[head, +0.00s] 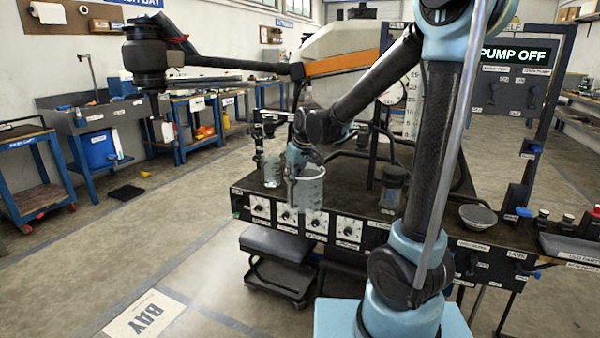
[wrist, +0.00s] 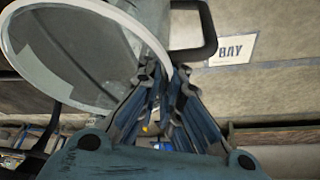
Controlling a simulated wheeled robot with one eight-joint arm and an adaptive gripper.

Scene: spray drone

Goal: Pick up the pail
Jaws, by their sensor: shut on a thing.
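The pail (head: 311,188) is a clear, translucent vessel with a pale rim, in front of the bench's dial panel in the head view. In the wrist view the pail (wrist: 75,45) fills the upper left, with its round mouth toward the camera and a dark handle (wrist: 212,32) on its right. My gripper (head: 292,172) is at the pail's left side near the rim. In the wrist view my gripper (wrist: 160,100) has its fingers close together against the pail's wall, shut on it. The exact contact is partly hidden. I cannot tell whether the pail's base touches anything.
A second clear vessel (head: 271,170) stands to the left on the bench. The bench front carries several dials (head: 315,222). A grey bowl (head: 478,217) sits at the right. A drone (head: 340,55) spans above. A black stool (head: 285,245) stands below; open floor lies left.

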